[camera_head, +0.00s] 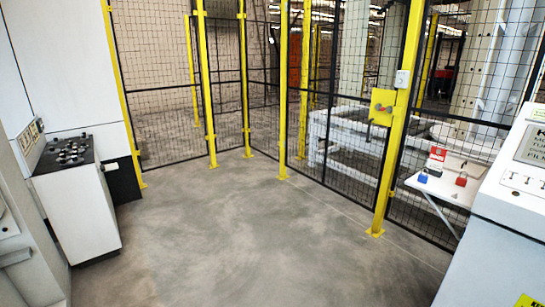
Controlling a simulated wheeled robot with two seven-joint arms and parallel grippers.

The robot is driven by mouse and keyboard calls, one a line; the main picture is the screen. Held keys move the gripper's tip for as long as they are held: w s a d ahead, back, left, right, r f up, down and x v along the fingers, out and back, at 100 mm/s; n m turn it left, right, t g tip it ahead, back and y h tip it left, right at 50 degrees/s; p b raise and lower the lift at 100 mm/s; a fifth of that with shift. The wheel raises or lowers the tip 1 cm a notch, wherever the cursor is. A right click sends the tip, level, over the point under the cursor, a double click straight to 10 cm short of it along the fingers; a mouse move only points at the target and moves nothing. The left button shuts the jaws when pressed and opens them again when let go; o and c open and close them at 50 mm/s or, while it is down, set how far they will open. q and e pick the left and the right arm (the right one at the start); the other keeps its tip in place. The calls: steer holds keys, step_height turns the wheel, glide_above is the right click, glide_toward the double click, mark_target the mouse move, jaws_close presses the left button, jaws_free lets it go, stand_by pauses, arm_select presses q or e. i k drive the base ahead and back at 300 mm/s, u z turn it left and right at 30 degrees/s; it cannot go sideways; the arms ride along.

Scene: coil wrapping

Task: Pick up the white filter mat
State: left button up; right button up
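I cannot make out a white filter mat anywhere in the head view. Neither my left gripper nor my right gripper is in view.
A white console with a dark knobbed top (66,153) stands at the left. A yellow-posted mesh fence (245,80) closes the back and right. A small white shelf (440,187) holds a blue and a red padlock (461,179). A white cabinet (500,200) stands front right. The concrete floor (240,235) is clear.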

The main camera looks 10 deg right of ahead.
mark_target(475, 171)
steer(key=u, duration=0.25)
steer(key=i, duration=2.4)
steer(key=z, duration=0.2)
steer(key=i, duration=1.15)
steer(key=z, duration=0.65)
